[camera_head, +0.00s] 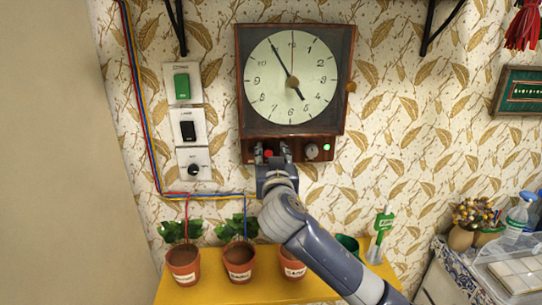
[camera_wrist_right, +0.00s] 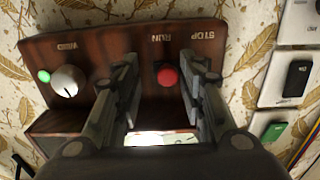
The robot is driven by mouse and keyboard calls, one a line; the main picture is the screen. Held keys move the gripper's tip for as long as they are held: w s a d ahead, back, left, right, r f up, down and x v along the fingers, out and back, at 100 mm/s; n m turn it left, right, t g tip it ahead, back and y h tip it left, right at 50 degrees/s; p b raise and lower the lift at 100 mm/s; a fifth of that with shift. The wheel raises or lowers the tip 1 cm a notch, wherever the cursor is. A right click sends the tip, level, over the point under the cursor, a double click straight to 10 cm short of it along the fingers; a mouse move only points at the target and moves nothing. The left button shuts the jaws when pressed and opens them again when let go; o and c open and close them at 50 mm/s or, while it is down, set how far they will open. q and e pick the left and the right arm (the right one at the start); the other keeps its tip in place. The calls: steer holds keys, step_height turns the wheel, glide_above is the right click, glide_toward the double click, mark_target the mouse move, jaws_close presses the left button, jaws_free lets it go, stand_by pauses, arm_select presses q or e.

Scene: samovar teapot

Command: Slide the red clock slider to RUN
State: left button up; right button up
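The wall clock (camera_head: 291,78) has a wooden control strip (camera_wrist_right: 145,108) along its bottom. The round red slider (camera_wrist_right: 167,76) sits on this strip, below the RUN label (camera_wrist_right: 160,37) in the right wrist view. The STOP label (camera_wrist_right: 200,35) is to the right, partly above a finger. The red slider (camera_head: 268,153) also shows small in the head view. My right gripper (camera_head: 272,157) is at the strip, its fingers open on either side of the slider, with a visible gap on each side. My left gripper is not in view.
A silver knob (camera_wrist_right: 67,82) and a lit green lamp (camera_wrist_right: 44,76) are beside the slider. Wall switches (camera_head: 188,126) are left of the clock. Potted plants (camera_head: 239,264) stand on a yellow shelf (camera_head: 215,289) below.

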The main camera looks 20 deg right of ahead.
steer(key=shift+a, duration=0.1)
steer(key=shift+s+a, duration=0.1)
steer(key=v, duration=1.1)
steer(key=shift+s, duration=0.35)
